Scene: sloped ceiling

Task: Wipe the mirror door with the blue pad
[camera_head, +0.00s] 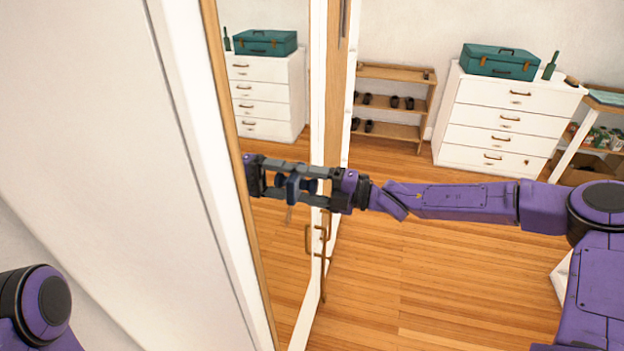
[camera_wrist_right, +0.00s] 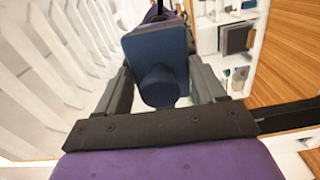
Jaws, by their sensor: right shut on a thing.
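The mirror door (camera_head: 277,285) stands tall in a wood and white frame, left of centre in the head view, and reflects the dresser, the suitcase and my gripper. My right gripper (camera_head: 311,187) reaches in from the right at its face, shut on the blue pad. In the right wrist view, the dark blue pad (camera_wrist_right: 155,58) with a round knob sits between the fingers (camera_wrist_right: 160,88). In the head view the pad is small and merges with its reflection; I cannot tell whether it touches the glass. My left gripper is out of view.
Bar handles (camera_head: 324,245) show at the door edge below my right gripper. A white dresser (camera_head: 500,122) with a teal suitcase (camera_head: 500,61) and a wooden shoe rack (camera_head: 393,100) stand at the back. A shelf table (camera_head: 605,100) is at right. The wooden floor (camera_head: 430,270) is clear.

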